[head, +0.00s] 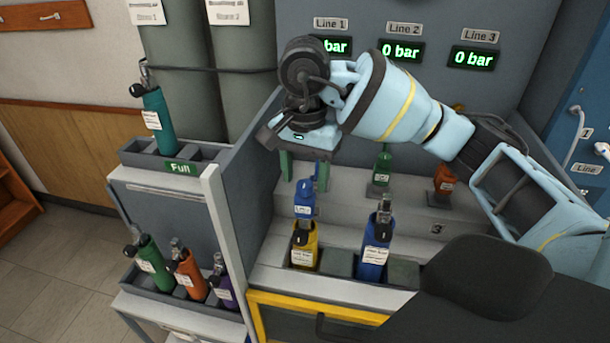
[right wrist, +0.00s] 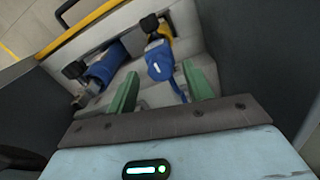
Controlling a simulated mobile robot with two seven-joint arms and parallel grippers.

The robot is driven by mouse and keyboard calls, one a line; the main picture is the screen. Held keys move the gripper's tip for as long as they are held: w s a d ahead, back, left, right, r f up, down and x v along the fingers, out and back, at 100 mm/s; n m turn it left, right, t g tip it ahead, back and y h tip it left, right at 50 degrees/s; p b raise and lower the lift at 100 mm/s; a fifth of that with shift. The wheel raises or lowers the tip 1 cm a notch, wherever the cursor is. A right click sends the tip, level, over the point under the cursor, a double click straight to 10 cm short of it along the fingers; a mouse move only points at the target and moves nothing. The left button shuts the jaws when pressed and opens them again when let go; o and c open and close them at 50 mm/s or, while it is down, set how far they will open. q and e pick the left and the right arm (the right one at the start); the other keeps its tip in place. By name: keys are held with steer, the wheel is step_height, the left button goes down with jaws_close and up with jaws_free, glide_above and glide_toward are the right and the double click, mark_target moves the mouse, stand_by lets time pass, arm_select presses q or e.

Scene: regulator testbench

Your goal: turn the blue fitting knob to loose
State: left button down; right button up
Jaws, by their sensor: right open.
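The blue fitting (head: 305,198) stands upright on the bench step, at the left end of a row, behind the yellow cylinder. Its upper part is the knob, and a white label is on it. My right gripper (head: 303,172) hangs over it from above with green fingers apart. In the right wrist view the blue fitting (right wrist: 160,64) shows just beyond and between the fingertips of my right gripper (right wrist: 160,82); I see no finger clearly touching it. Which way the knob is turned cannot be read. My left gripper is not in view.
A yellow cylinder (head: 304,246) and a blue cylinder (head: 375,248) stand in the front rack, close below the gripper. Green (head: 382,170) and orange (head: 445,182) fittings stand to the right. A grey side panel (head: 240,190) is close on the left. The displays (head: 402,51) read 0 bar.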

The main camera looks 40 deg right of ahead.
mark_target(305, 183)
step_height(305, 183, up, 7)
steer(key=shift+p, duration=0.6)
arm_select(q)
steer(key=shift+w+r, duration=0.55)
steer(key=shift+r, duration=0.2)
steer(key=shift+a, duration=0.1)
